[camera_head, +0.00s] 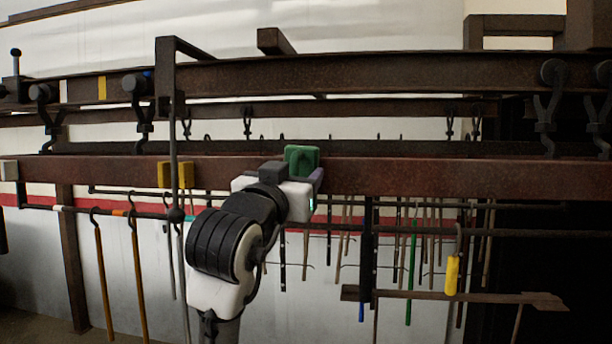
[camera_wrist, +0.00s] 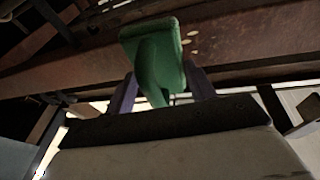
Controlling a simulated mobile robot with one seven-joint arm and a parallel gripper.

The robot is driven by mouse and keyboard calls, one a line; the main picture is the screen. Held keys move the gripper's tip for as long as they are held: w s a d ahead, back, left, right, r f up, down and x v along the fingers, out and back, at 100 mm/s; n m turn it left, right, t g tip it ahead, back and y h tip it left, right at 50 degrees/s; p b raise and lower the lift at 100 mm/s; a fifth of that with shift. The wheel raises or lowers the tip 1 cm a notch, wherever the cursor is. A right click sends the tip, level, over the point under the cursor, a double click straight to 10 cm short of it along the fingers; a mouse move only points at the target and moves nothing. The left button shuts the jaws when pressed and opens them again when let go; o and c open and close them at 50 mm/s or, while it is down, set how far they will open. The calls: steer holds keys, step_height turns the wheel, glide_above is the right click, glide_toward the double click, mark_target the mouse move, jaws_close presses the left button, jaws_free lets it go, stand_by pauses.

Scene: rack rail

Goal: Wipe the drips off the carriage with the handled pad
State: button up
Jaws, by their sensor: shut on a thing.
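The green handled pad (camera_head: 301,158) is in my gripper (camera_head: 314,178), in front of the rusty brown beam in the middle of the head view. In the wrist view, the pad (camera_wrist: 152,42) has its handle between the two purple fingers of my gripper (camera_wrist: 161,88), which is shut on it. Several pale drips (camera_wrist: 191,41) show on the rusty surface just right of the pad. I cannot tell whether the pad touches that surface. The part behind the pad is hidden, and I cannot pick out the carriage apart from the beam.
A long rusty beam (camera_head: 430,176) runs across the head view, with an upper beam (camera_head: 400,82) bearing dark hooks (camera_head: 547,105). A yellow block (camera_head: 175,174) sits on the lower beam to the left. Rods and a yellow-handled tool (camera_head: 452,275) hang below.

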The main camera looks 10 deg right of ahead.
steer(key=w+a, duration=0.1)
steer(key=a, duration=0.4)
steer(key=shift+w+a, duration=0.4)
steer(key=shift+s, duration=0.1)
steer(key=shift+s+a+b, duration=0.15)
steer(key=shift+s+a, duration=0.15)
steer(key=shift+s, duration=0.65)
steer(key=shift+s+a+b, duration=0.15)
steer(key=shift+s+a, duration=0.15)
steer(key=shift+s, duration=0.6)
steer(key=shift+s+a+b, duration=0.15)
steer(key=shift+s+a, duration=0.15)
steer(key=shift+s, duration=0.65)
steer(key=s, duration=0.1)
steer(key=s+a, duration=0.1)
steer(key=s, duration=0.1)
steer(key=shift+w, duration=0.15)
steer(key=w+d, duration=0.2)
steer(key=w, duration=0.4)
steer(key=shift+w+d+f, duration=0.2)
steer(key=shift+w, duration=0.1)
